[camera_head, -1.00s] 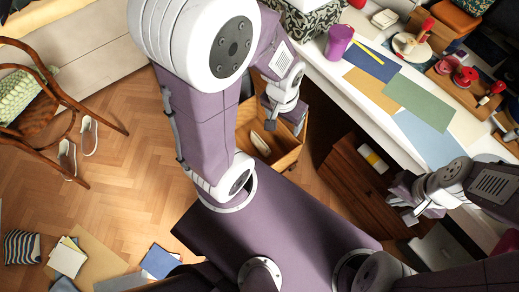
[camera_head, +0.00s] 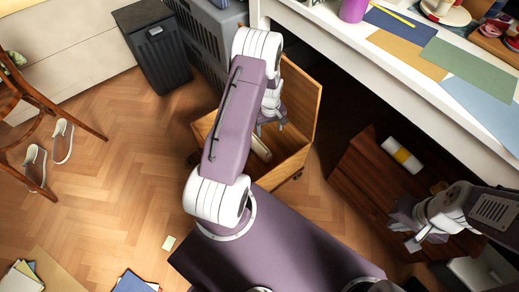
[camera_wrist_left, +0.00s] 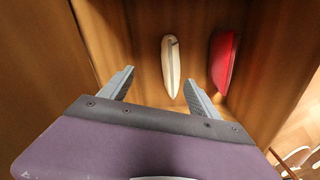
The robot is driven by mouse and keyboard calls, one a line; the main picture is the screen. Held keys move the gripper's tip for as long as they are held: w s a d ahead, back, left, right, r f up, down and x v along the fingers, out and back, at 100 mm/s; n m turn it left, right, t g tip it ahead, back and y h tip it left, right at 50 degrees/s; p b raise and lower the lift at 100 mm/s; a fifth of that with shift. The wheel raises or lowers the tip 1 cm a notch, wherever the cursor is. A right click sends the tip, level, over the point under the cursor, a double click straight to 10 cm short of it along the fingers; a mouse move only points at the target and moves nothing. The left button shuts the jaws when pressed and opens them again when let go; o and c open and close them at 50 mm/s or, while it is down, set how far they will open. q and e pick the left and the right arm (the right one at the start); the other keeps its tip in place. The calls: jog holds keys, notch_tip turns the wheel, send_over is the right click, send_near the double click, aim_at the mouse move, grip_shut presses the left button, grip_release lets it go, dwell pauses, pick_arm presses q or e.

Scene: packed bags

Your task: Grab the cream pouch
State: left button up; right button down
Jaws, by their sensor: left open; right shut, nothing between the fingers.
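The cream pouch (camera_wrist_left: 171,65) stands upright and narrow inside an open wooden box, near a red pouch (camera_wrist_left: 224,62). In the head view, part of the cream pouch (camera_head: 259,148) shows low in the wooden box (camera_head: 306,112), partly hidden by my arm. My left gripper (camera_head: 270,124) is over the box, and in the left wrist view its open fingers (camera_wrist_left: 157,85) point at the pouch, which lies ahead of the right finger. Nothing is between the fingers. My right gripper (camera_head: 410,238) is shut and empty, by the wooden drawer unit.
A wooden drawer unit (camera_head: 365,185) with a white and yellow roll stands right of the box. A white desk (camera_head: 440,95) runs above it. A dark bin (camera_head: 163,55) and a grey crate (camera_head: 205,40) stand behind.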

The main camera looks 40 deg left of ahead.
aim_at(259, 144)
pick_arm(q)
jog(key=a+f+n, duration=0.1)
jog(key=f, duration=0.2)
jog(key=s+a+f+n, duration=0.1)
jog(key=f, duration=0.2)
jog(key=a+f+n, duration=0.1)
jog(key=a+f, duration=0.1)
jog(key=f, duration=0.2)
jog(key=shift+s+a+n+g, duration=0.1)
jog(key=shift+s+n+g, duration=0.2)
jog(key=shift+n, duration=0.1)
notch_tip(259, 144, down, 4)
jog(key=b, duration=0.3)
jog(key=f+b, duration=0.3)
jog(key=w+f+b, duration=0.1)
jog(key=f+b, duration=0.1)
jog(key=shift+f, duration=0.1)
jog(key=shift+c, duration=0.2)
jog(key=c, duration=1.5)
